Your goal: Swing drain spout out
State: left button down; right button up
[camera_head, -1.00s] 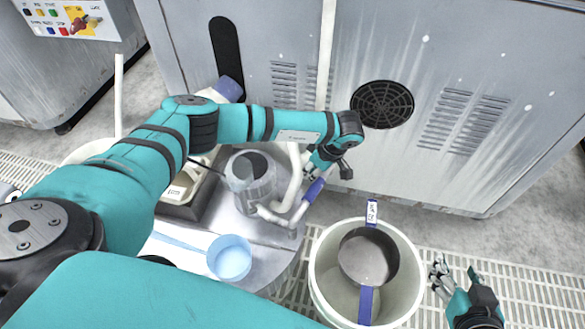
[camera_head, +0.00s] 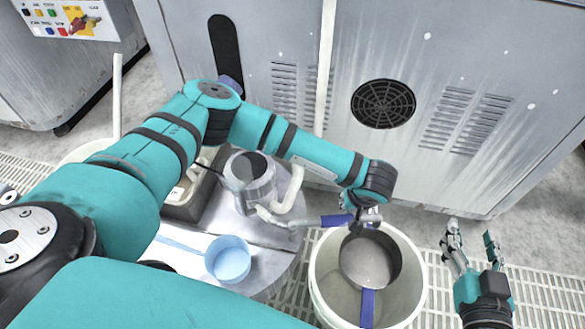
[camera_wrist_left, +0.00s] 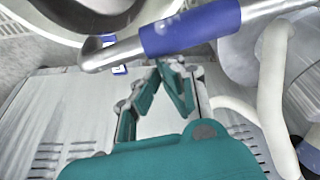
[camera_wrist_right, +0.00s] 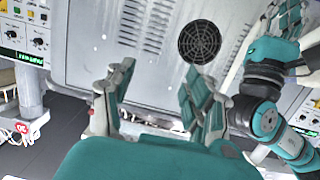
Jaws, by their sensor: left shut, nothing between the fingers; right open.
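The drain spout (camera_head: 282,221) is a bent metal pipe with a blue sleeve (camera_head: 335,220), leaving the grey pot (camera_head: 250,182) on the round metal table. It points right, its tip at the rim of a white bucket (camera_head: 336,292). In the left wrist view the blue sleeve (camera_wrist_left: 190,31) and bare tip cross in front of my left gripper (camera_wrist_left: 172,72). Its fingers are together beside the sleeve, not around it; I cannot tell if they touch. In the head view this gripper is mostly hidden behind its wrist. My right gripper (camera_head: 470,242) is open and empty, right of the bucket.
A steel pan (camera_head: 369,262) with a blue handle (camera_head: 367,308) sits in the bucket. A light blue cup (camera_head: 229,260) stands on the table's front. A grey cabinet (camera_head: 440,60) with a round vent (camera_head: 384,104) closes off the back. Grating floor lies right of the bucket.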

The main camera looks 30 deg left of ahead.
pick_arm(q)
jog(key=s+d+m+h+b, duration=0.1)
jog(key=s+d+m+h, duration=0.1)
jog(key=s+m, duration=0.3)
jog(key=shift+s+d+m+t+b, duration=0.3)
jog(key=shift+s+d+b, duration=0.1)
jog(key=shift+s+d, duration=0.35)
pick_arm(e)
notch_tip(320, 180, up, 8)
jog(key=a+t+y, duration=0.1)
jog(key=t, duration=0.4)
jog(key=shift+r+y, duration=0.15)
jog(key=shift+y, duration=0.15)
jog(key=shift+w+a, duration=0.1)
jog(key=shift+w, duration=0.05)
